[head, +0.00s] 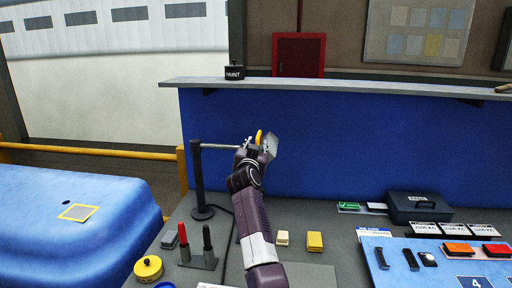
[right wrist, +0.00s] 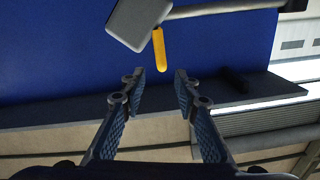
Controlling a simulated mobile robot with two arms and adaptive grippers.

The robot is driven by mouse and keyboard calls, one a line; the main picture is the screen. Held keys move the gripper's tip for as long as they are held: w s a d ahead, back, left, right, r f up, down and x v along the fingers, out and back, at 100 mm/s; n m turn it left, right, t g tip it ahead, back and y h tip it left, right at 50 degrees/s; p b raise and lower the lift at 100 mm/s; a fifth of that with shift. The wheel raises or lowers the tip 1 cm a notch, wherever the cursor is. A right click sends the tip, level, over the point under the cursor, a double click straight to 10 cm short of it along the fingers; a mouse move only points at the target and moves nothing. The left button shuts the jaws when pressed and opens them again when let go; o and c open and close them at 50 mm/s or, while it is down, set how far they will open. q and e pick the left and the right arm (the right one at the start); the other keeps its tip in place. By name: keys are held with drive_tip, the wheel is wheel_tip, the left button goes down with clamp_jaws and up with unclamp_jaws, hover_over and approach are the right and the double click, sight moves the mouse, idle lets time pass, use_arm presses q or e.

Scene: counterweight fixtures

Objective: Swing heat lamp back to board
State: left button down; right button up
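The heat lamp stands on the grey worktop. Its dark post (head: 198,178) carries a grey horizontal arm (head: 221,147) pointing right, with a grey lamp head (head: 270,144) and a yellow handle (head: 259,136) at its end. My right gripper (head: 250,160) is just in front of the lamp head, which it partly hides in the head view. In the right wrist view my right gripper (right wrist: 159,84) is open and empty. The yellow handle (right wrist: 159,50) hangs from the lamp head (right wrist: 139,22) just beyond the gap between the fingertips. My left gripper is not in view.
A blue upright panel (head: 340,135) with a grey shelf (head: 300,85) stands behind the lamp. A blue board (head: 440,262) with cards lies at the right. A black box (head: 418,207), red and black markers (head: 183,242) and a yellow tape roll (head: 148,268) occupy the worktop.

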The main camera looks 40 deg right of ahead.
drive_tip(key=shift+v, duration=0.8)
